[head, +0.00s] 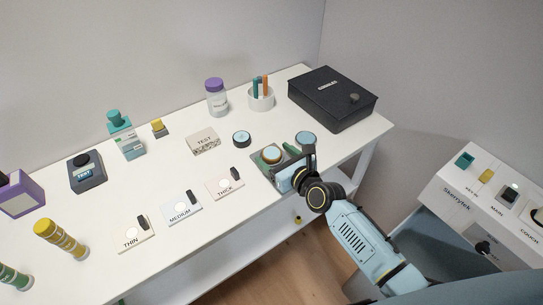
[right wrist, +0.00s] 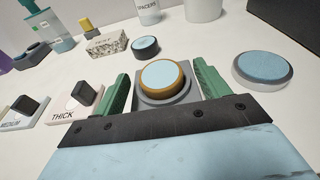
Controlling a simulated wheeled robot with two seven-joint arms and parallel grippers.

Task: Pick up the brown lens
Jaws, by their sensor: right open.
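The brown lens (head: 271,154), a round pale-blue disc with a brown rim, sits on a grey square stand near the table's front edge. In the right wrist view the brown lens (right wrist: 163,77) lies on the grey stand (right wrist: 150,101), between the green fingers. My right gripper (head: 276,163) is open, with one finger on each side of the lens and stand. Its fingers (right wrist: 162,76) appear apart from the lens rim; contact cannot be told for certain. My left gripper is not in view.
A black-rimmed lens (head: 241,139) and a grey-rimmed lens (head: 306,138) lie nearby. Cards marked THIN (head: 133,235), MEDIUM (head: 182,208) and THICK (head: 224,188) line the front. A black case (head: 333,98) stands at the back right. A control panel (head: 476,195) is at right.

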